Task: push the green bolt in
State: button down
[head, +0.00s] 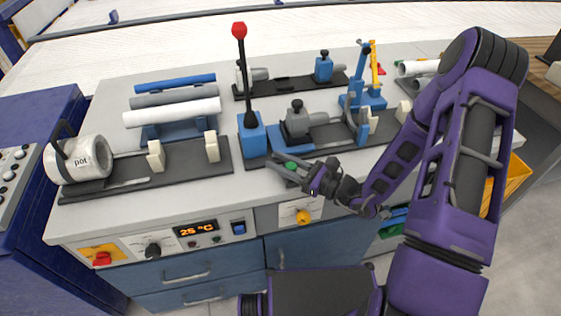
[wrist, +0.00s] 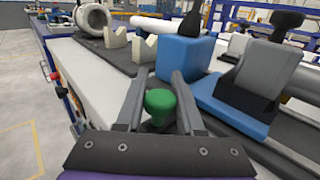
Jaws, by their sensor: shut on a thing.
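The green bolt (head: 291,166) has a round green knob and sits at the front edge of the bench, just right of the blue lever block. It also shows in the wrist view (wrist: 160,101), upright between my two fingers. My gripper (head: 279,164) reaches in from the right, with a finger on each side of the bolt, and is shut on it. How deep the bolt sits cannot be told.
A blue block (head: 252,132) with a tall red-knobbed lever (head: 239,30) stands close by the fingertips. A grey clamp (head: 297,122) on a blue base is just behind.

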jog(key=shift+w+a, duration=0.2)
jog(key=shift+w, duration=1.2)
jog(key=c, duration=0.5)
grip_release()
jog(key=shift+w, duration=0.1)
jog(key=shift+c, duration=0.2)
jog(key=v, duration=1.7)
jog(key=shift+d, duration=0.15)
